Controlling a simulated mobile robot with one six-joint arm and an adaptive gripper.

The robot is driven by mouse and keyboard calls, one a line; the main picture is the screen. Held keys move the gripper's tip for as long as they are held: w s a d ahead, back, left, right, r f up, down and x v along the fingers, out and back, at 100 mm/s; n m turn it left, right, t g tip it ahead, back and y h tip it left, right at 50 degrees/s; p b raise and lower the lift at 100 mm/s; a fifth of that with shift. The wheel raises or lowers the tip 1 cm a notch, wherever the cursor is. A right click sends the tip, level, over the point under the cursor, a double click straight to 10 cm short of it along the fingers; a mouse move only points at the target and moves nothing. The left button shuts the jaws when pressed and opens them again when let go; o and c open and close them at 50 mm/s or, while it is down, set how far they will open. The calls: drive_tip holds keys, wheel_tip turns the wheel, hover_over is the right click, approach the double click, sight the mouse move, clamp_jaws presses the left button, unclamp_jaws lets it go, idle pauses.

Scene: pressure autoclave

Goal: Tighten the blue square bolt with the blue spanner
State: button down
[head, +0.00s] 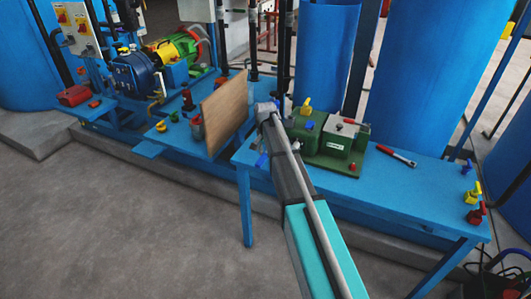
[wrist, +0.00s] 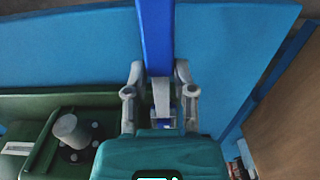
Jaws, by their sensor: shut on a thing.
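In the wrist view my gripper (wrist: 160,100) is shut on a long blue bar, which looks like the blue spanner (wrist: 155,38). The spanner runs from between the fingers to the top edge, so its far end is out of view. In the head view my arm hides most of the gripper, and a small blue piece shows left of it. I cannot tell for sure which part is the blue square bolt. A small blue part (head: 309,124) sits on the green fixture (head: 325,160), and another blue piece (head: 467,167) stands at the table's right end.
The green fixture also shows at lower left in the wrist view, with a grey cylinder (wrist: 72,130). A wooden board (head: 223,112) stands upright left of my arm. A red-handled tool (head: 397,156) lies on the blue table (head: 420,190). Yellow (head: 472,193) and red (head: 477,213) pieces stand at right.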

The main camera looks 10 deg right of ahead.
sight(265, 153)
drive_tip(key=shift+f+b, duration=0.4)
drive_tip(key=shift+f, duration=0.1)
drive_tip(key=shift+c, duration=1.8)
unclamp_jaws()
drive_tip(key=shift+r, duration=0.2)
wheel_tip(265, 153, up, 8)
drive_tip(key=p, duration=0.8)
